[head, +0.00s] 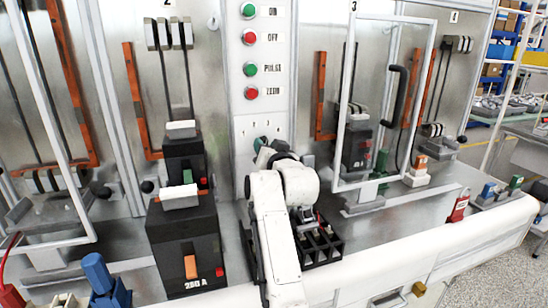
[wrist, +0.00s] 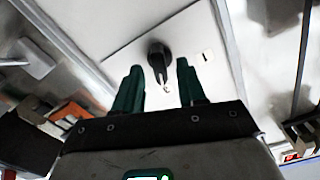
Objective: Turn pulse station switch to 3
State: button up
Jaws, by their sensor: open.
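The pulse station switch is a black rotary knob (wrist: 158,58) on a pale plate in the wrist view. My gripper (wrist: 159,72) is open, with one green finger on each side of the knob's lower part. A gap shows on both sides, and I cannot tell whether the fingertips reach past the knob's face. In the head view my gripper (head: 262,144) is at the plate (head: 245,128) marked 1, 2 and 3, under the button column. My arm hides the knob there, and I cannot read its setting. One small dark mark (wrist: 206,55) shows beside the knob.
Above the plate are green and red buttons, including ZERO (head: 251,93) and PULSE (head: 251,70). A black 250 A breaker (head: 188,245) stands left of my arm. A white-framed guard (head: 431,80) stands to the right. A black tray (head: 328,246) lies beside my arm.

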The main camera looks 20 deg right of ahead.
jog(key=s, duration=0.9)
jog(key=shift+s+b, duration=0.3)
jog(key=shift+b, duration=0.1)
jog(key=shift+r, duration=0.15)
